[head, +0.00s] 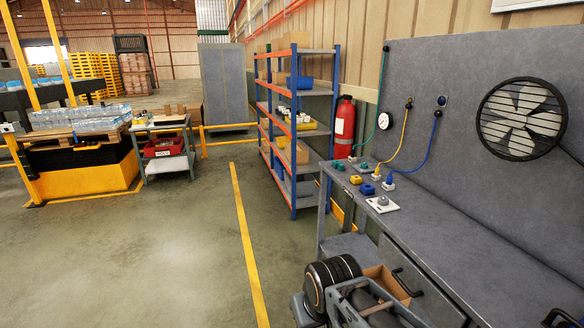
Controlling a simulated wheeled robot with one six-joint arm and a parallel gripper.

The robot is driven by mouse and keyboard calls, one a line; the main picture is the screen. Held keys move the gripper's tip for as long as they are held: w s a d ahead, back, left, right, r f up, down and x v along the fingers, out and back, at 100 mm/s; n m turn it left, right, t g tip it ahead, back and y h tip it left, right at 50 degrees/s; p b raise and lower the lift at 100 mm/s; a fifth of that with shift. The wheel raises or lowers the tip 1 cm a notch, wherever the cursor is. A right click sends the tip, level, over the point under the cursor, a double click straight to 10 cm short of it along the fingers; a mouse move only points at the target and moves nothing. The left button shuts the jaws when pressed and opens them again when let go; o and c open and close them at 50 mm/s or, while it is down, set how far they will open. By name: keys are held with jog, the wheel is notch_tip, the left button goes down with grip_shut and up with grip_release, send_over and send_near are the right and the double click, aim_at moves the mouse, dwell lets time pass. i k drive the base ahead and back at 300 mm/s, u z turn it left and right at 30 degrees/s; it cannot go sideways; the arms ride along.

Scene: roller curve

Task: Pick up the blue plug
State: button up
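A blue plug (389,181) is on the far end of the grey workbench, at the end of a blue cable that hangs from a socket on the back panel. A yellow plug (377,174) on a yellow cable is just left of it. A low blue block (367,189) and a yellow block (355,180) sit close by at its left. My dark arm parts show at the bottom of the head view, well nearer than the plug. I cannot make out my gripper's fingers there.
A pale plate with a grey knob (383,203) lies in front of the plugs. The near workbench top (470,255) is bare. A fan (521,118) is on the back panel. A fire extinguisher (344,128) and blue-and-orange shelves (294,120) stand beyond the bench. The floor to the left is open.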

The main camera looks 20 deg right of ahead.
aim_at(389, 180)
jog(key=u, duration=0.2)
jog(key=i, duration=2.1)
jog(key=z, duration=0.6)
jog(key=i, duration=1)
jog(key=z, duration=1.6)
jog(key=i, duration=0.7)
jog(key=z, duration=0.55)
